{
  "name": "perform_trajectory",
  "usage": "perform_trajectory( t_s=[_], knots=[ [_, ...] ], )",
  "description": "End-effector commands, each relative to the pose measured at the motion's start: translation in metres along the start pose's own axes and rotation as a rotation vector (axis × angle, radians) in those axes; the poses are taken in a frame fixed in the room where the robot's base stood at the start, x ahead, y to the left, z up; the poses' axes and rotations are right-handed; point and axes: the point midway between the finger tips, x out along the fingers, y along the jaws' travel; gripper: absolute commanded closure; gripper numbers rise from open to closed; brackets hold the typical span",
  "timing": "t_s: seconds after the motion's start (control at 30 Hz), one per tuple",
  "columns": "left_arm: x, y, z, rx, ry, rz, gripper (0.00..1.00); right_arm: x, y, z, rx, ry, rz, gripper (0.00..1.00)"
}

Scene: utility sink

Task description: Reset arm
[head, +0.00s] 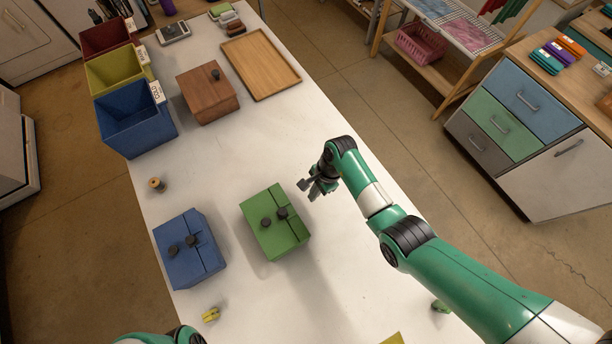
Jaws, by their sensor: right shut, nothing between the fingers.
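My right arm reaches in from the lower right over the white table (340,290). Its gripper (309,190) is shut and empty, just right of and beyond the green box (262,238), apart from it as far as I can tell. The green box has a lid with two dark knobs. A blue box (180,262) with two dark knobs stands to its left. Only a bit of my left arm shows at the bottom left edge; its gripper is out of view.
A brown wooden box (203,108) and wooden tray (265,80) stand farther back. Blue (130,135), yellow (112,85) and dark red (100,45) bins line the left edge. A small spool (156,184) and a yellow item (211,314) lie nearby. The table middle is clear.

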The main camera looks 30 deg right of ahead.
Motion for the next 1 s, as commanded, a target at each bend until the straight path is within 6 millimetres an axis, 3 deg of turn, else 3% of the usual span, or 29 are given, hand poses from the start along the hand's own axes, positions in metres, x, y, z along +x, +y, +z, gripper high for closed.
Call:
perform_trajectory(
  t_s=[0.03,0.1,0.27,0.77,0.9,1.0],
  knots=[
    [0.005,0.0,-0.005,0.001,0.0,-0.001,0.32,-0.016,-0.001,0.001,0.0,0.0,-0.004,1.0],
    [0.006,0.0,-0.005,0.001,0.0,0.0,0.32,-0.031,-0.001,0.001,0.0,0.0,-0.004,1.0],
    [0.007,0.0,-0.006,0.0,0.0,0.0,0.32,-0.052,0.0,0.0,0.001,0.0,-0.001,1.0],
    [0.007,0.0,-0.007,0.0,-0.001,0.0,0.32,-0.057,0.0,0.003,-0.006,0.0,0.002,1.0],
    [0.01,0.0,-0.009,0.0,-0.001,0.0,0.32,-0.085,-0.025,0.03,-0.07,-0.006,-0.071,1.0],
    [0.011,0.0,-0.01,0.0,0.0,0.0,0.32,-0.122,-0.054,0.079,-0.166,-0.124,-0.209,1.0]
  ],
)
